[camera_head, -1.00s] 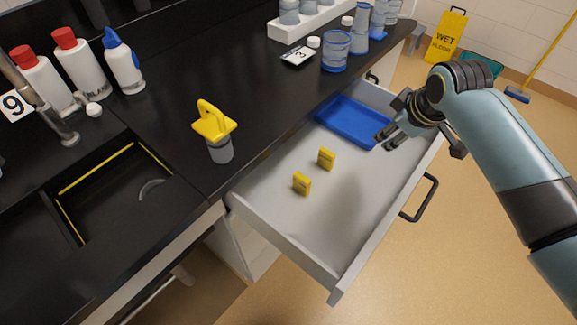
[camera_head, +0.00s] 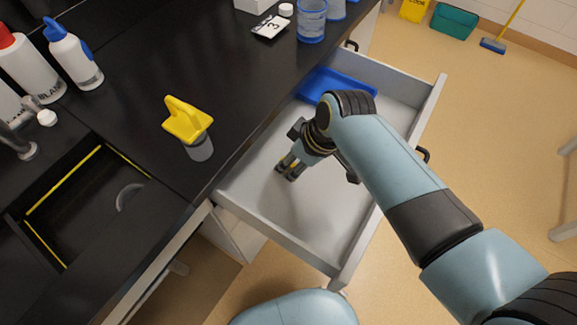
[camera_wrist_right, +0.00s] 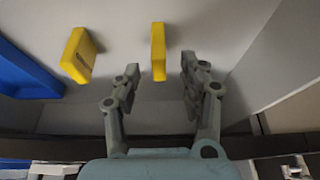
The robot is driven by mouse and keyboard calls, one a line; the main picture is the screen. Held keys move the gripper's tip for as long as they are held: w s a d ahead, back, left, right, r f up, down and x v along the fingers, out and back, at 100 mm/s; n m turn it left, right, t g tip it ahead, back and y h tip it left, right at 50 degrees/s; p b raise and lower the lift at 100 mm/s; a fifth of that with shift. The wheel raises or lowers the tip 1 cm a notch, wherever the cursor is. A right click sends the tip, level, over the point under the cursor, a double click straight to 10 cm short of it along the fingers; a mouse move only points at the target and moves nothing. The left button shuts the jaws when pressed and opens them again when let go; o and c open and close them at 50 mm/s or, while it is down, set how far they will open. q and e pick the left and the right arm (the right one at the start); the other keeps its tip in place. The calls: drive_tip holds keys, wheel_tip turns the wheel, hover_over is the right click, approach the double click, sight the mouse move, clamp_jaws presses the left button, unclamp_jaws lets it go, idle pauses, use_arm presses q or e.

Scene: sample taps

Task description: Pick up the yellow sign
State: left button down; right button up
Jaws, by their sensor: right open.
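My right gripper (camera_head: 287,171) is low inside the open grey drawer (camera_head: 285,226), over its near part. In the right wrist view its two fingers (camera_wrist_right: 160,68) are apart, with one small yellow block-like piece (camera_wrist_right: 158,50) standing in line with the gap between them. I cannot tell whether a finger touches it. A second yellow piece (camera_wrist_right: 79,56) stands to the left, outside the fingers. In the head view the gripper hides nearly all of both pieces. A yellow floor sign (camera_head: 413,10) stands on the far floor, cut by the top edge. My left gripper is out of view.
A blue tray (camera_head: 335,85) lies at the drawer's far end, also at left in the wrist view.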

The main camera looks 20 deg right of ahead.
drive_tip(key=x, duration=0.3)
drive_tip(key=shift+w+f, duration=0.1)
clamp_jaws()
idle(0.4)
